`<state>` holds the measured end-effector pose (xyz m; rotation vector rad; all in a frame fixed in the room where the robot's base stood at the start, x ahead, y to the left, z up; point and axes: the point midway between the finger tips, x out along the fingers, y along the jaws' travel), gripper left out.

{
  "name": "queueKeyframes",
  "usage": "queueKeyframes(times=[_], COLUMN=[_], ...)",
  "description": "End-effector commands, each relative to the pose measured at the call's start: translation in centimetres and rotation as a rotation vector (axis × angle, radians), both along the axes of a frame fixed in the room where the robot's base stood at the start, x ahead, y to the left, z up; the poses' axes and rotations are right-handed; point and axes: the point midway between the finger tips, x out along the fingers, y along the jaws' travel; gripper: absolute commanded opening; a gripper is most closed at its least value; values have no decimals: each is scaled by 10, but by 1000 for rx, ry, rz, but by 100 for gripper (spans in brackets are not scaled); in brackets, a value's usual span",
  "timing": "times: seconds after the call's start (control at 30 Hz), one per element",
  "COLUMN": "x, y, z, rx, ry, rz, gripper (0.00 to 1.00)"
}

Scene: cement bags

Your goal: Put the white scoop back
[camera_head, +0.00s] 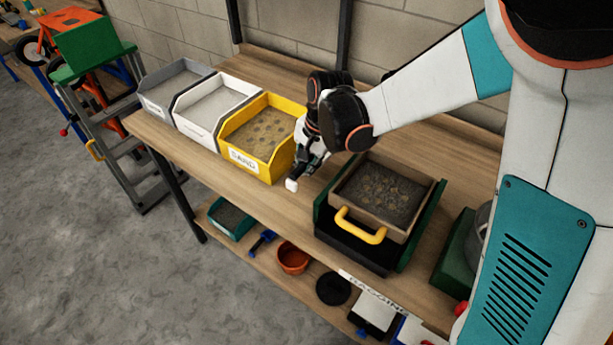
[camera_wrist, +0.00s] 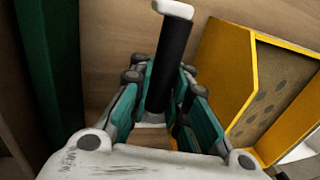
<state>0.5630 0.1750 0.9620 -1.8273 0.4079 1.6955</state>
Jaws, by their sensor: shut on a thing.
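My gripper (camera_head: 306,164) is shut on the white scoop (camera_wrist: 174,9) above the wooden bench, just right of the yellow sand bin (camera_head: 270,169). In the wrist view a black handle runs between the fingers of my gripper (camera_wrist: 165,80) and ends in a white tip. A small white end of the scoop (camera_head: 292,185) also shows below the fingers in the head view. The scoop's bowl cannot be made out. The white bin (camera_head: 199,132) and the grey bin (camera_head: 155,107) stand left of the yellow one.
A brown tray of dark grains (camera_head: 411,218) with a yellow handle sits right of my gripper, in a green frame (camera_head: 424,236). The wooden bench (camera_head: 270,68) is bare behind the bins. A lower shelf holds an orange pot (camera_head: 292,258) and other items. A grey stepladder (camera_head: 117,140) stands left.

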Motion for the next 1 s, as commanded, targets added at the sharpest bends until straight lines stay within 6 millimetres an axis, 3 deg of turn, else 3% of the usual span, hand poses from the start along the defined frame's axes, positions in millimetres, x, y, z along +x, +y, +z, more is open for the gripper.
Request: queueKeyframes(times=[0.2, 0.63, 0.67, 0.77, 1.0], x=[0, 0, 0, 0, 0], y=[0, 0, 0, 0, 0], z=[-34, -38, -38, -37, -37], rx=[0, 0, 0, 0, 0], ry=[0, 0, 0, 0, 0], rz=[0, 0, 0, 0, 0], gripper=[0, 0, 14, 36, 36])
